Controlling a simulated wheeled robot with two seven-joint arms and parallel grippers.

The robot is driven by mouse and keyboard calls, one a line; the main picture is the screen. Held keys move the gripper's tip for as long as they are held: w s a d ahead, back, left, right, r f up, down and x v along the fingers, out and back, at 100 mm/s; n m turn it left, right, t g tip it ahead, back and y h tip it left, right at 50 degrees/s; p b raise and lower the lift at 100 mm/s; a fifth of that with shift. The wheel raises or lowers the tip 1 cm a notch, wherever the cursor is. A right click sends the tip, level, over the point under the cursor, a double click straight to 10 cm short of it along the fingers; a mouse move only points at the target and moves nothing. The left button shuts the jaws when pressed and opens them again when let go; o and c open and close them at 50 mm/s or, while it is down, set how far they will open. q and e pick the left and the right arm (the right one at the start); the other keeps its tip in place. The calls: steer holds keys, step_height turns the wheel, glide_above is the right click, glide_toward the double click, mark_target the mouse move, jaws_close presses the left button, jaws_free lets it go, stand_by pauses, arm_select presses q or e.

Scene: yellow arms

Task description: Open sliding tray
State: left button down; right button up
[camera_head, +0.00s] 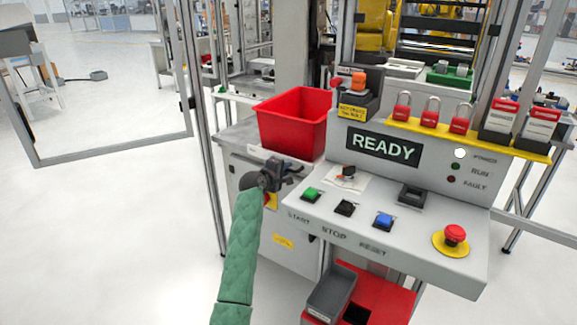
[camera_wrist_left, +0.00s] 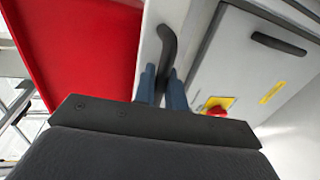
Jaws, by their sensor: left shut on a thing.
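My left gripper (camera_head: 284,170) is in front of the white cabinet, just below the red bin (camera_head: 283,130). In the left wrist view its two blue fingers (camera_wrist_left: 164,88) are closed on a dark curved handle (camera_wrist_left: 168,42). The handle is fixed to a white panel (camera_wrist_left: 152,40), which appears to be the front of the sliding tray. The red bin also shows in the left wrist view (camera_wrist_left: 85,50), close beside the handle. In the head view the gripper hides most of the handle. My right gripper is not in view.
The control console with a READY display (camera_head: 383,147) stands right of the gripper, with push buttons and a red emergency stop (camera_head: 455,235). A grey bin (camera_head: 332,292) sits below it. A metal-framed door (camera_head: 110,140) stands open at left. The floor at left is largely free.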

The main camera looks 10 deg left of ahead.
arm_select(q)
steer(key=c, duration=1.6)
jaws_free()
steer(key=shift+o, duration=0.2)
